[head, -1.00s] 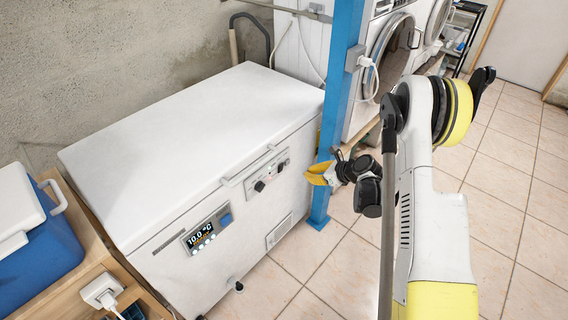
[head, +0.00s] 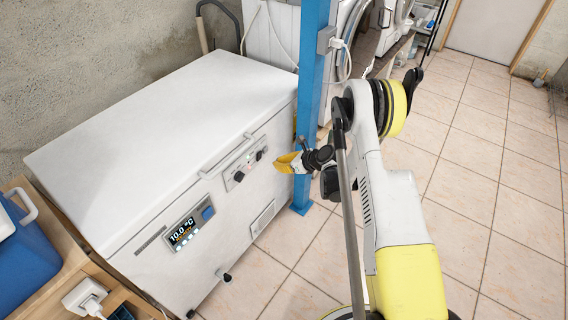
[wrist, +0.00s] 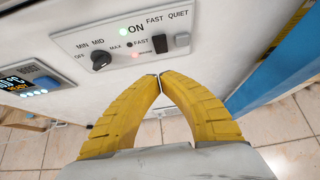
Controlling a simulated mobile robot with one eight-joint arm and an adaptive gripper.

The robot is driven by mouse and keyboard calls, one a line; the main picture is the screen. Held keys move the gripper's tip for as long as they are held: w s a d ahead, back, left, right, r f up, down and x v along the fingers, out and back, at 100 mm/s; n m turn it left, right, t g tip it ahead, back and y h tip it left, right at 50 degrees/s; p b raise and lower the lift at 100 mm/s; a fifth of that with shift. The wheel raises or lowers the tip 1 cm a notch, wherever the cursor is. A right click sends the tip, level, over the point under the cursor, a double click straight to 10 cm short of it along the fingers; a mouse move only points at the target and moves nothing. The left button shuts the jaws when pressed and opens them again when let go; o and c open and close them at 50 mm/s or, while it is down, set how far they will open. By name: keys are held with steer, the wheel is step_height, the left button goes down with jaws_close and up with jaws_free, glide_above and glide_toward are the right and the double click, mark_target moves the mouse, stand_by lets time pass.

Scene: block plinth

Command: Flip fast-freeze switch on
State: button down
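The white chest freezer (head: 180,120) has a control panel (head: 244,166) on its front, which fills the top of the wrist view (wrist: 75,45). A green light glows by ON, and a small reddish light glows lower. The small FAST indicator looks dark. My gripper (wrist: 160,76) has its yellow fingertips together with nothing between them, just below the panel and apart from the rocker. It also shows in the head view (head: 277,163).
A blue post (head: 311,110) stands close to the freezer's right end, near my gripper. A display (head: 184,233) reads 10.0 °C. A blue cooler (head: 25,255) on a wooden bench is at left. Tiled floor (head: 480,190) is open to the right.

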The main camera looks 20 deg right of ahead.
mark_target(259, 155)
steer(key=w+a+b, duration=0.1)
steer(key=w+a+f, duration=0.1)
steer(key=w, duration=0.1)
steer(key=w+a+f+b, duration=0.1)
steer(key=w+a, duration=0.1)
steer(key=shift+w+f+b, duration=0.1)
steer(key=shift+f+b, duration=0.05)
steer(key=shift+b, duration=0.15)
steer(key=shift+w+a+r, duration=0.15)
steer(key=shift+w+r, duration=0.05)
steer(key=shift+w, duration=0.2)
steer(key=shift+w+a+r+g+h+p, duration=0.2)
steer(key=shift+a+g+h+p, duration=0.1)
steer(key=shift+g+p, duration=0.2)
steer(key=shift+w+a+r+g+h+p, duration=0.15)
steer(key=shift+g+h+p, duration=0.2)
steer(key=shift+g, duration=0.15)
steer(key=shift+d+f, duration=0.15)
steer(key=shift+f, duration=0.05)
steer(key=shift+r, duration=0.8)
